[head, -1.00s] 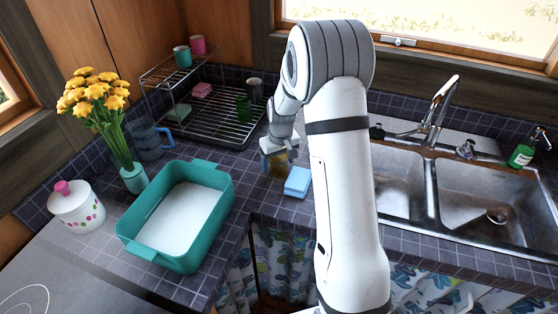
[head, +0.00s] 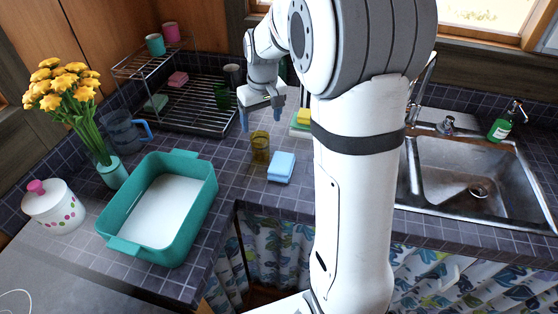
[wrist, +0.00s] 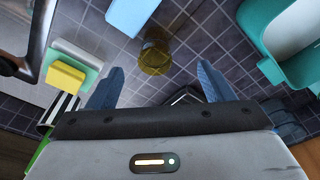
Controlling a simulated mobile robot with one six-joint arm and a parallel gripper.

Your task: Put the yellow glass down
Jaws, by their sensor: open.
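The yellow glass (head: 260,147) stands upright on the dark tiled counter, just left of the blue sponge block (head: 282,167). It also shows in the wrist view (wrist: 155,55), ahead of and between my fingers. My gripper (head: 264,117) is open and empty, above and behind the glass, apart from it. In the wrist view my gripper's two blue fingers (wrist: 160,80) are spread wide with nothing between their tips but counter and the glass beyond.
A teal tub (head: 206,204) stands left on the counter, with a blue pitcher (head: 121,132) behind it. A wire dish rack (head: 200,125) is at the back. A yellow sponge (head: 304,117) lies right of my gripper. The sink (head: 470,178) is at the right.

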